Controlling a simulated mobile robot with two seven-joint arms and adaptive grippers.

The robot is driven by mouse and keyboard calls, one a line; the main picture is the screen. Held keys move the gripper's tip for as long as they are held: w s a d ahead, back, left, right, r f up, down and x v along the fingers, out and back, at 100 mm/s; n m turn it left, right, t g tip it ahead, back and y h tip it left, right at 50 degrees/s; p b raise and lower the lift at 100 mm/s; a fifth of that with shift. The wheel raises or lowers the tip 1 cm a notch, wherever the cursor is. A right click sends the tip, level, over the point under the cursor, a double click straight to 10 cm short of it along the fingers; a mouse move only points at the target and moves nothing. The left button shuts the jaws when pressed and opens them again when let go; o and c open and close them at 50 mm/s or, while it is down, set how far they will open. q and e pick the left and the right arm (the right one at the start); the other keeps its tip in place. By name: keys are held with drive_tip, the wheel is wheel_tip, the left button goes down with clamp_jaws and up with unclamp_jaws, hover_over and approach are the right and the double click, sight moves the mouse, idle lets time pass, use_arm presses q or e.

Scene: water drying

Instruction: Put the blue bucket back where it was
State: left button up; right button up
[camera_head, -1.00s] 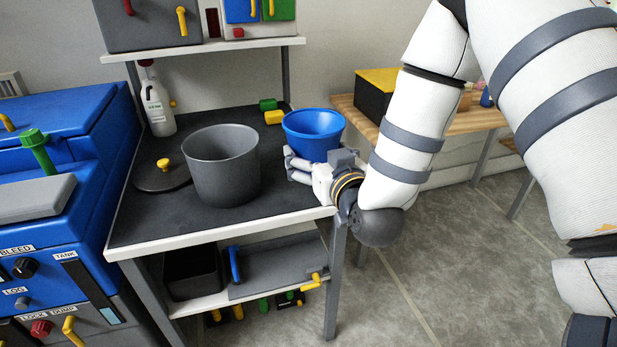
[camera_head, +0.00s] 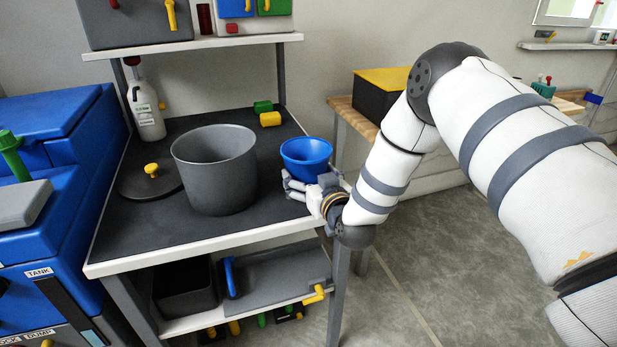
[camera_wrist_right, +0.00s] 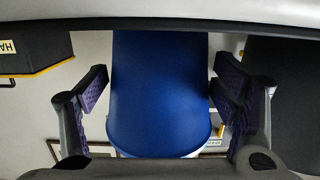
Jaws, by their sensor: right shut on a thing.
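The blue bucket (camera_head: 306,158) is at the right edge of the dark-topped workbench (camera_head: 150,222) in the head view, upright with its opening up. My right gripper (camera_head: 312,190) reaches it from the right and is shut on its side. In the right wrist view the blue bucket (camera_wrist_right: 158,95) fills the space between the two padded fingers of the right gripper (camera_wrist_right: 160,98). Whether the bucket's base touches the bench top is hidden behind the gripper. My left gripper is not in view.
A large grey pot (camera_head: 215,172) stands left of the bucket. A round grey lid with a yellow knob (camera_head: 151,170) and a white bottle (camera_head: 146,108) are further left. Yellow and green blocks (camera_head: 269,119) lie behind. A shelf (camera_head: 190,47) overhangs the back.

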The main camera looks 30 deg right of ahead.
drive_tip(key=shift+r, duration=0.2)
drive_tip(key=shift+f, duration=0.2)
drive_tip(key=o, duration=1.4)
drive_tip(key=shift+c, duration=0.2)
